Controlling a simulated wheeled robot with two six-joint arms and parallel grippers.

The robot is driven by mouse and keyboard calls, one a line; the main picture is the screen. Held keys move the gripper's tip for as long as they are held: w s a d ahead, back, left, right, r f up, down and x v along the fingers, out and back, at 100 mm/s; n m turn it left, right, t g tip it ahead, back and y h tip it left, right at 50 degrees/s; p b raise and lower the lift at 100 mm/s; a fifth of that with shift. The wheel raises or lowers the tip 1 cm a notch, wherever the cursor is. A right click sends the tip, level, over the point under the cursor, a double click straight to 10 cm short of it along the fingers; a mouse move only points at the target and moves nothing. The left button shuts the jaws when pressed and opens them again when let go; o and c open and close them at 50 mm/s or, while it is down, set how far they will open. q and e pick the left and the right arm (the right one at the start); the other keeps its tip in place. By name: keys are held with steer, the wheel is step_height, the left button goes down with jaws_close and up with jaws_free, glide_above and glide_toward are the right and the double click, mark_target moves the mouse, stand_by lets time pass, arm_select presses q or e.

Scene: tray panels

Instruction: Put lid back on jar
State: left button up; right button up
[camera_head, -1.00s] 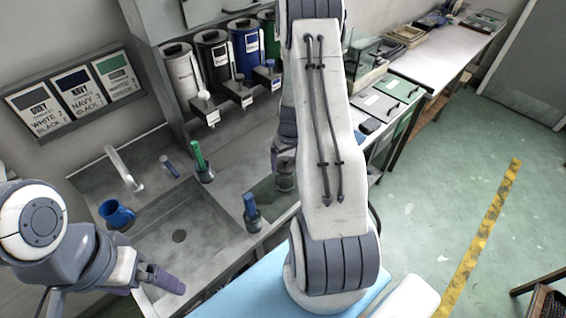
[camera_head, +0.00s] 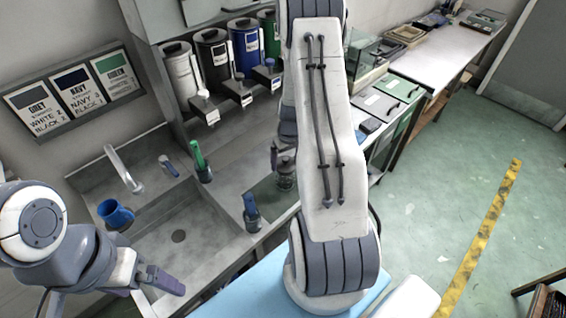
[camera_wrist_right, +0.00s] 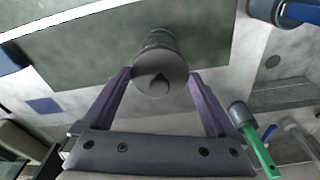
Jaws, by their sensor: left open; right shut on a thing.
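My right gripper (camera_wrist_right: 160,78) has its two purple fingers on either side of a grey round lid (camera_wrist_right: 160,82) in the right wrist view. The lid's face with a dark mark is turned to the camera, and the glassy jar (camera_wrist_right: 160,40) is directly beyond it. They look in line; I cannot tell whether the lid is fully seated. In the head view the jar (camera_head: 285,180) stands on the counter, and my right gripper (camera_head: 283,155) is just above it, partly hidden by my arm. My left gripper (camera_head: 165,281) is empty over the sink's front edge.
A grey holder with a blue-handled tool (camera_head: 251,205) stands left of the jar. Another with a green-handled tool (camera_head: 201,160) is farther back. A blue mug (camera_head: 117,213) sits by the sink (camera_head: 180,255). Canisters with dispensers (camera_head: 212,55) line the back.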

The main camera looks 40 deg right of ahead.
steer(key=shift+f+b, duration=0.2)
steer(key=shift+b, duration=0.3)
stand_by(1.0)
stand_by(0.3)
steer(key=o, duration=1)
steer(key=shift+c, duration=0.2)
steer(key=shift+r, duration=0.15)
steer(key=shift+r+p, duration=2.6)
steer(key=shift+r, duration=0.8)
